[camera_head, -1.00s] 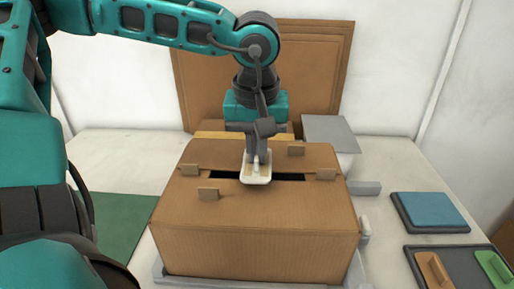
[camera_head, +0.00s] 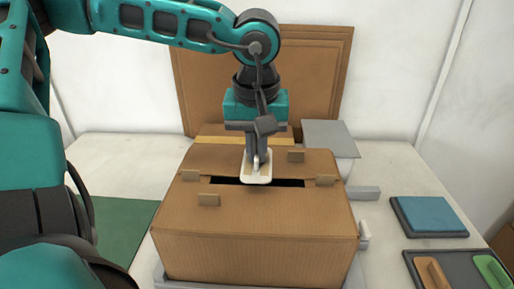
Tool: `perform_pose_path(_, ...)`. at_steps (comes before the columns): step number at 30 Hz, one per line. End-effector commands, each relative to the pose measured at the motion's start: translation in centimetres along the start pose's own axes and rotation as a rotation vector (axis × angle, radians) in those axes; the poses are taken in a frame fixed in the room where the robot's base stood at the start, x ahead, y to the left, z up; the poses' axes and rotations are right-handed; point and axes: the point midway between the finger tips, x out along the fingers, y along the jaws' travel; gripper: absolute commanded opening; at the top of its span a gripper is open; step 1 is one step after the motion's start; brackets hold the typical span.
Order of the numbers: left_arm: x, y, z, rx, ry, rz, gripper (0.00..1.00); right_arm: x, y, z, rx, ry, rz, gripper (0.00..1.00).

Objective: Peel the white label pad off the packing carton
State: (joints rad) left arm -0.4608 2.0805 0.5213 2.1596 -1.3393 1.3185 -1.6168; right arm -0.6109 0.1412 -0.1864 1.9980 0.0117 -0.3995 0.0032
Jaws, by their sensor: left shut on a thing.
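The packing carton (camera_head: 255,245) is a brown cardboard box in the middle of the table, with a dark slot across its top and several small cardboard tabs around the slot. The white label pad (camera_head: 257,181) is at the middle of the slot on the carton's top. My left gripper (camera_head: 257,160) comes down from above and is shut on the pad. I cannot tell whether the pad still touches the carton. My right gripper does not show.
A grey tray (camera_head: 158,278) lies under the carton. A grey-lidded white box (camera_head: 330,137) stands behind right. A blue pad (camera_head: 428,214) and a dark tray (camera_head: 443,272) with orange and green pieces lie at the right. A green mat (camera_head: 122,222) lies left. Flat cardboard (camera_head: 315,70) leans behind.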

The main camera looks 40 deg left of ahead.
Motion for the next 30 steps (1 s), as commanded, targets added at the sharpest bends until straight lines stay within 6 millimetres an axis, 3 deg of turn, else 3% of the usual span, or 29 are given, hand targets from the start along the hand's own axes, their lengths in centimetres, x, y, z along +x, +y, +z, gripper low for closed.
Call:
perform_pose_path(18,-5.1,0.0,-0.8,0.0,0.002,-0.001,0.0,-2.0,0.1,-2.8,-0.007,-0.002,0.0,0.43)
perform_pose_path(30,-5.1,0.0,-0.8,0.0,0.0,0.0,0.0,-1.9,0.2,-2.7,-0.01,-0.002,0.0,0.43)
